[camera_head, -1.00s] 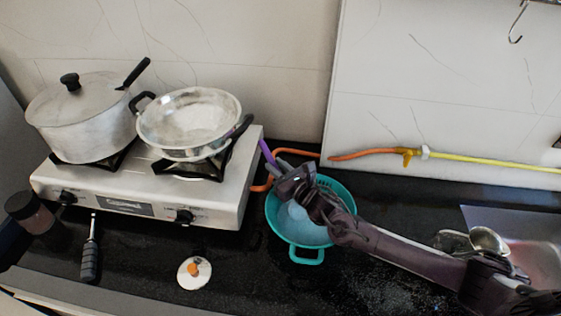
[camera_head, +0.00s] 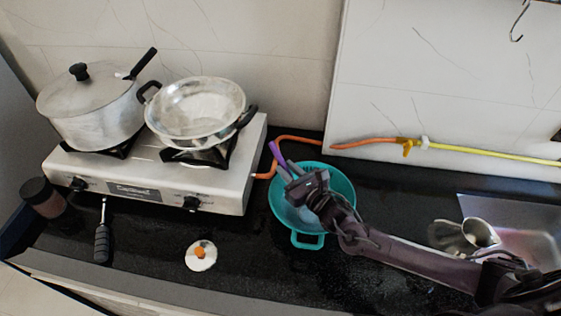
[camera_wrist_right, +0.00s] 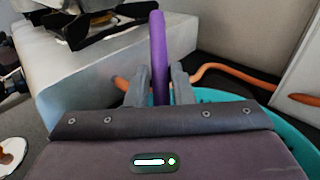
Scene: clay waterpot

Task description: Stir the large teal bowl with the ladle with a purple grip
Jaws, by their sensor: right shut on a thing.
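The large teal bowl (camera_head: 304,241) stands on the dark counter to the right of the stove, and its rim shows at the right in the right wrist view (camera_wrist_right: 290,122). My right gripper (camera_head: 286,171) is over the bowl, shut on the purple grip of the ladle (camera_head: 275,151). In the right wrist view the purple grip (camera_wrist_right: 159,60) stands upright between the two grey fingers (camera_wrist_right: 160,88). The ladle's lower end is hidden behind my gripper and arm. My left gripper is not in view.
A gas stove (camera_head: 150,187) carries a lidded pot (camera_head: 95,110) and a metal pan (camera_head: 200,112). A black-handled tool (camera_head: 102,242) and a white round lid (camera_head: 201,256) lie in front. An orange hose (camera_head: 300,138) runs behind the bowl. A metal vessel (camera_head: 480,232) is by the sink.

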